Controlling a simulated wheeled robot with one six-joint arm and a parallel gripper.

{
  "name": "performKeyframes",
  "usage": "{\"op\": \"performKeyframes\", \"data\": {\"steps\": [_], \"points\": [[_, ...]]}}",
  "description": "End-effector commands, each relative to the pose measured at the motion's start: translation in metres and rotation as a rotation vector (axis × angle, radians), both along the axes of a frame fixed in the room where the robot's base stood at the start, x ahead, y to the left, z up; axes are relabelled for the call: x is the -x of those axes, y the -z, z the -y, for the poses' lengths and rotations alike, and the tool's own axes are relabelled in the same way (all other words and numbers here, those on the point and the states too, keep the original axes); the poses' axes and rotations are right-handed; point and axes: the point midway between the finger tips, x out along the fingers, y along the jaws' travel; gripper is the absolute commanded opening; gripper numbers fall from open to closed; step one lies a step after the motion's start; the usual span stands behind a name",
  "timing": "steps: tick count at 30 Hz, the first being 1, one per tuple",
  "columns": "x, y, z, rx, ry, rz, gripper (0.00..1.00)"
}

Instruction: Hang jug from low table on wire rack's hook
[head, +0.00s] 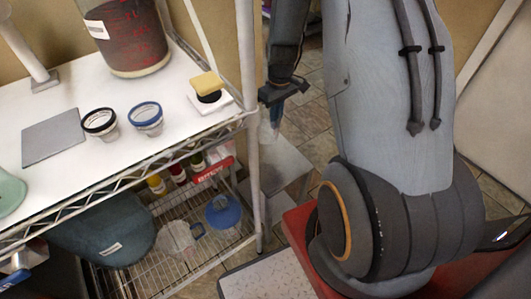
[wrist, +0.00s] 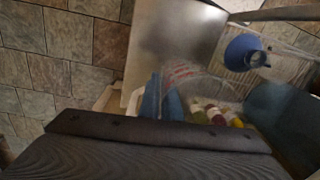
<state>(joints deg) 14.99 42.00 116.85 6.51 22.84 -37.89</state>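My gripper (head: 275,112) points down just right of the wire rack's front corner post (head: 247,60), at about the height of its white top shelf. Its blue fingers (wrist: 162,102) are close together in the wrist view. A clear jug (wrist: 200,82) with red markings appears between and beyond them, blurred and see-through. In the head view it is a pale patch (head: 268,136) below the fingers, apart from the surface beneath. The low grey table (head: 283,163) lies below; it also shows in the wrist view (wrist: 172,40). I cannot make out the rack's hook.
The top shelf holds two small cups (head: 146,117), a sponge (head: 207,84) and a large red-filled bucket (head: 128,38). Tiled floor lies beyond.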

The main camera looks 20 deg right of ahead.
Motion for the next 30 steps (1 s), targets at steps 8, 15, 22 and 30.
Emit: {"op": "performKeyframes", "data": {"steps": [8, 15, 22, 30], "points": [[0.001, 0.036, 0.0, -0.001, 0.0, -0.003, 0.0], [0.0, 0.059, 0.0, 0.0, 0.0, 0.0, 0.0], [0.001, 0.084, 0.0, 0.0, 0.0, -0.002, 0.0], [0.0, 0.096, 0.0, 0.0, 0.0, 0.001, 0.0]]}}
